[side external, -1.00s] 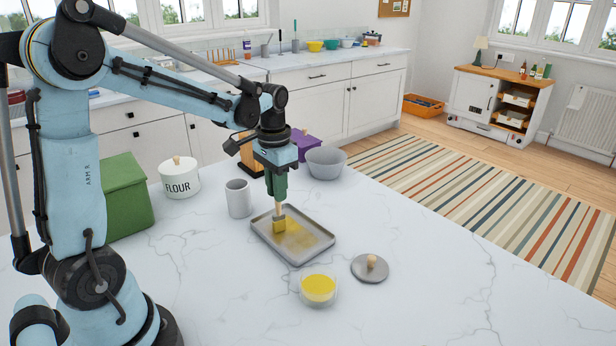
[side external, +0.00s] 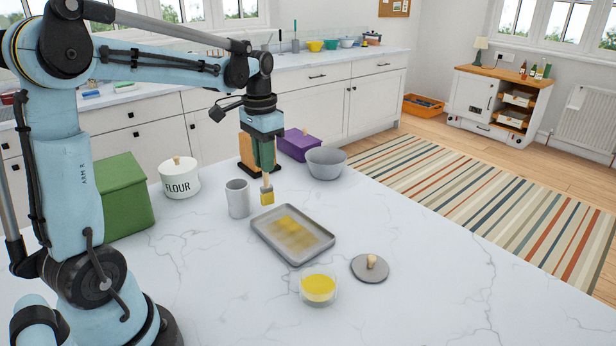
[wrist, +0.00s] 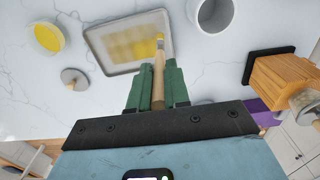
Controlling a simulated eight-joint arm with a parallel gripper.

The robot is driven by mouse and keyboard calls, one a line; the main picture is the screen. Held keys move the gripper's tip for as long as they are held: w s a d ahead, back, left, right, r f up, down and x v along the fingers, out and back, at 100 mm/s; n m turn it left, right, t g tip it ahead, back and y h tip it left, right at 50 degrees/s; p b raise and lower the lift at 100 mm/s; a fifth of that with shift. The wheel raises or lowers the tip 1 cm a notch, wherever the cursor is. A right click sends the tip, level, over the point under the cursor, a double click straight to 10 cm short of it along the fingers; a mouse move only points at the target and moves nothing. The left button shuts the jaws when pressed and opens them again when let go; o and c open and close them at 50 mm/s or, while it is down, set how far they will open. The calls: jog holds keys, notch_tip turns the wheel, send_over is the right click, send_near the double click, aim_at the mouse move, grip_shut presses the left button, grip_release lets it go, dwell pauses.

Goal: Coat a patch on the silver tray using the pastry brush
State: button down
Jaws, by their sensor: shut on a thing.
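The silver tray (side external: 312,252) lies flat on the marble counter, with a yellow smeared patch (side external: 288,230) on its floor. My gripper (side external: 263,168) is shut on the wooden handle of the pastry brush (side external: 267,193). The brush points down with yellow bristles, raised above the tray's far left corner in the side view. In the wrist view my gripper (wrist: 158,92) grips the brush handle (wrist: 158,68), its tip over the edge of the tray (wrist: 95,45). A glass bowl of yellow liquid (side external: 318,287) stands in front of the tray; it also shows in the wrist view (wrist: 47,37).
A grey cup (side external: 238,198) stands left of the brush. A grey lid with a knob (side external: 369,269) lies right of the tray. A flour canister (side external: 179,178), green box (side external: 122,198), purple box (side external: 298,146) and grey bowl (side external: 326,163) stand around. The front right counter is clear.

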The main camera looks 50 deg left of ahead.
jog(key=shift+r, duration=1.3)
